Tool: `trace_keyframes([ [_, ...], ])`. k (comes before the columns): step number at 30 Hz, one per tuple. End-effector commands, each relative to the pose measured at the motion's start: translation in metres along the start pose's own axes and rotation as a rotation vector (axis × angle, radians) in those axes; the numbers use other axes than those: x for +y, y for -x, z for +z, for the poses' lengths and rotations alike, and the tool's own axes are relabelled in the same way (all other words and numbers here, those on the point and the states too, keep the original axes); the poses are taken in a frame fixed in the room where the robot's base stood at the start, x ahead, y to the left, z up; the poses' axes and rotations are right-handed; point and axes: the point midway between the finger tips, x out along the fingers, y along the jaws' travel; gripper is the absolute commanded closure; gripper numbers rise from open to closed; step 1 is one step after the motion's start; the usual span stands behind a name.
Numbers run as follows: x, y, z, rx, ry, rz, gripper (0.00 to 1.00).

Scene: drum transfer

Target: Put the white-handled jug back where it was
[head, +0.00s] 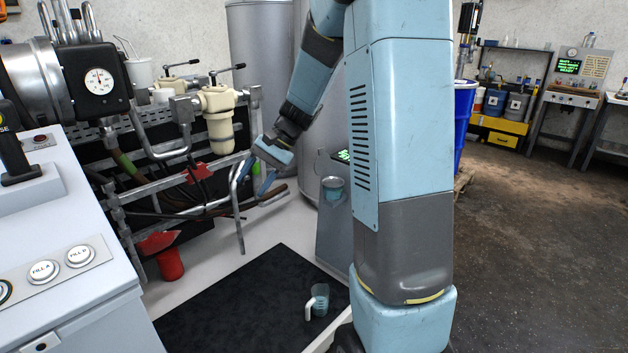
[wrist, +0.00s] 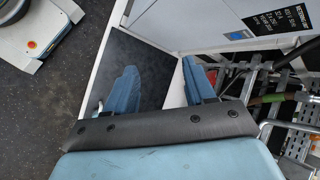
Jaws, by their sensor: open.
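The white-handled jug (head: 319,299) stands upright on the black mat (head: 235,305) in the head view, near the mat's right edge. It is a small clear blue-grey jug with its white handle to the left. My gripper (head: 254,184) is up and to the left of it, well apart, near the pipe rack. In the wrist view my gripper (wrist: 160,76) has its two blue fingers spread with nothing between them. The black mat (wrist: 135,55) lies below the fingers there.
A second clear container (head: 333,188) sits on a grey stand (head: 338,225) with a green display. Pipes and valves (head: 216,105) crowd the left. A red container (head: 170,263) is beside the mat. A control panel (head: 60,270) with buttons fills the lower left. The mat's middle is clear.

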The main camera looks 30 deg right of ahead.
Motion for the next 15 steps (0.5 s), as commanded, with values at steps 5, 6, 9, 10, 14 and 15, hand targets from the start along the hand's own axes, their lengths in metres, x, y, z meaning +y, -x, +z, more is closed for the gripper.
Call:
trace_keyframes([
  [5,0.001,0.021,0.05,0.085,0.118,0.098,0.46],
  [6,0.002,0.025,0.06,0.105,0.143,0.12,0.46],
  [9,0.007,0.035,0.085,0.153,0.203,0.172,0.46],
  [10,0.009,0.038,0.092,0.168,0.222,0.188,0.46],
  [14,0.018,0.05,0.122,0.237,0.302,0.251,0.46],
  [15,0.021,0.053,0.131,0.259,0.327,0.269,0.46],
])
